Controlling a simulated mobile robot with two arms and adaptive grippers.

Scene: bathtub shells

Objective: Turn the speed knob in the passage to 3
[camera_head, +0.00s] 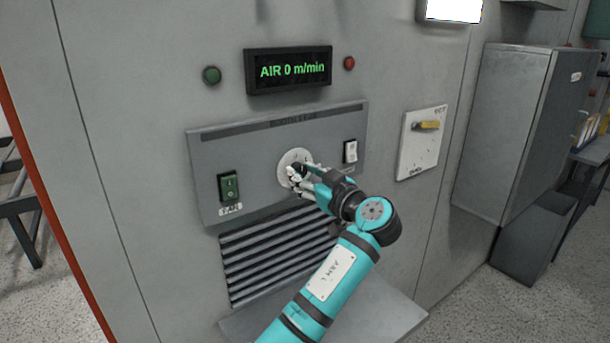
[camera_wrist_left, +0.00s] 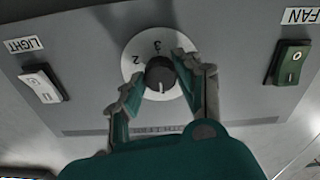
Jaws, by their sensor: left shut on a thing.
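The speed knob (camera_wrist_left: 160,74) is a dark round knob with a white pointer line, on a pale dial disc (camera_wrist_left: 155,42) in the grey panel (camera_head: 260,150). In the left wrist view the digits 2 and 3 show on the dial, and the pointer line faces the lower edge of the picture, away from the 3. My left gripper (camera_wrist_left: 160,70) is shut on the knob, one finger on each side. In the head view the left gripper (camera_head: 297,174) hides most of the knob. My right gripper is not in view.
A black display (camera_head: 289,70) reads "AIR 0 m/min", between a green lamp (camera_head: 212,75) and a red lamp (camera_head: 349,63). A green FAN switch (camera_head: 229,187) and a white LIGHT switch (camera_head: 350,151) flank the dial. A plate with a yellow handle (camera_head: 427,125) is at right.

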